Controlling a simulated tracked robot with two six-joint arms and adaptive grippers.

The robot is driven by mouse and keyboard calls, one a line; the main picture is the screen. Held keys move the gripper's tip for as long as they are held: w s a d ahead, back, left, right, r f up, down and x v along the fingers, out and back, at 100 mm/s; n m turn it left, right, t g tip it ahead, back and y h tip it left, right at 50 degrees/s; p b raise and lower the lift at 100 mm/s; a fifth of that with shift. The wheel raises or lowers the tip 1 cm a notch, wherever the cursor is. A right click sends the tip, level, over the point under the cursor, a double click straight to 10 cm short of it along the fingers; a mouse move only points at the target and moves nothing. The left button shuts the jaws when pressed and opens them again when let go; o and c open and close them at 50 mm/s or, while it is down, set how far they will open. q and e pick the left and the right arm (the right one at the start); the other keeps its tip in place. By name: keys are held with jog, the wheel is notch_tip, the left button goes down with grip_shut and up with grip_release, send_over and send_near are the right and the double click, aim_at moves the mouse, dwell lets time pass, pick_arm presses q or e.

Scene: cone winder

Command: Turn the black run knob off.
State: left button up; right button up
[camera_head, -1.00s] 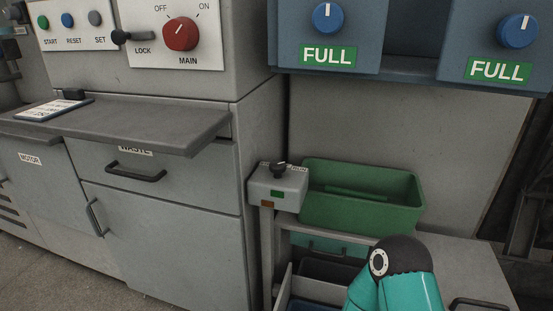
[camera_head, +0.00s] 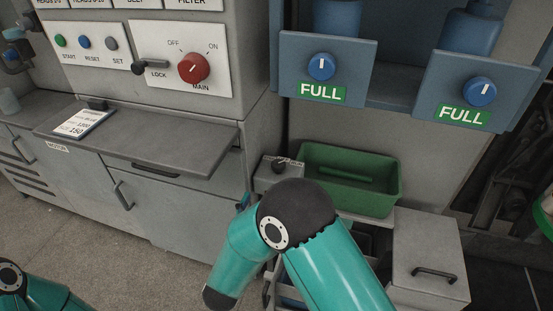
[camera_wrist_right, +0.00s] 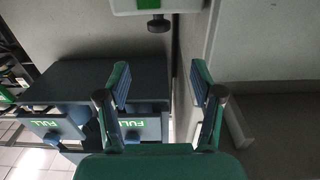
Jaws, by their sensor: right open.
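The black run knob (camera_head: 279,167) sits on the small grey control box (camera_head: 266,180) beside the green bin in the head view. My right arm covers part of the box's lower side. In the right wrist view, a dark knob (camera_wrist_right: 158,25) sticks out from a pale box (camera_wrist_right: 185,6) at the top edge. My right gripper (camera_wrist_right: 160,82) is open and empty, its two fingers spread below the knob and apart from it. In the head view the right gripper is mostly hidden by my own arm. My left gripper is out of view; only part of the left arm shows at lower left.
A green bin (camera_head: 385,192) stands right of the control box. The grey cabinet with its projecting shelf (camera_head: 180,150) and red main knob (camera_head: 193,68) is at left. Blue panels with FULL labels (camera_head: 321,92) hang above. A grey lidded box (camera_head: 425,250) stands at lower right.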

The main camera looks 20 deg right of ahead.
aim_at(276, 169)
jog(key=x, duration=1.5)
jog(key=shift+w+d+p, duration=0.1)
jog(key=shift+d+p, duration=0.1)
jog(key=shift+p, duration=0.1)
